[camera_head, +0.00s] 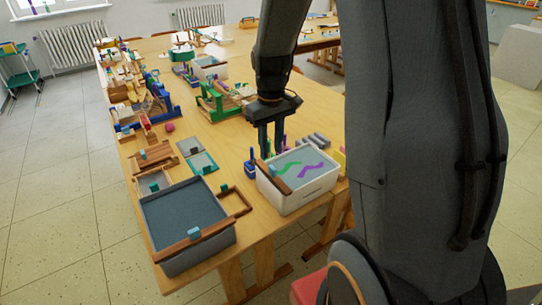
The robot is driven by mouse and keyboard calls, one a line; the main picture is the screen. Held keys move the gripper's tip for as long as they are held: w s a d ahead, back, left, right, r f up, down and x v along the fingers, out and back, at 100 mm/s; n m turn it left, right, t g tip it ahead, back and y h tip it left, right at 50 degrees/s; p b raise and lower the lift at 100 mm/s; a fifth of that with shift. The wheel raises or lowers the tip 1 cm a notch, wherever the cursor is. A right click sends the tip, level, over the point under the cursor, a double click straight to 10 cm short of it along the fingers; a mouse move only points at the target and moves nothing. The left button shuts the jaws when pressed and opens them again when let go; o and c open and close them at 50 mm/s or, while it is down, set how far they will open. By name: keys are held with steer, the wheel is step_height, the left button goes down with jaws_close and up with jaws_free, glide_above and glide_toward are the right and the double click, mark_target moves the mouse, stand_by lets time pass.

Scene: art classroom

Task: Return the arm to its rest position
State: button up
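My gripper (270,137) hangs from my dark grey arm over the wooden table (258,228), pointing down. Its two dark fingers show close together, just behind the far left edge of a white tub. I cannot tell how far apart the fingers are, and nothing is clearly held between them. My arm links fill the middle and right of the picture and hide part of the table.
The white tub (312,199) with green and purple squiggles stands below my gripper. A grey-blue basin (184,221) stands at the table's near left corner. A green wooden frame (213,104) and a blue one (163,97) stand farther back.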

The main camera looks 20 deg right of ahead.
steer(key=shift+r, duration=0.25)
stand_by(0.3)
steer(key=s+a+m+t+b, duration=0.1)
steer(key=s+a, duration=0.6)
steer(key=s, duration=0.7)
steer(key=shift+a+r+m+b, duration=0.2)
steer(key=shift+r+m+b, duration=0.2)
steer(key=shift+m, duration=0.1)
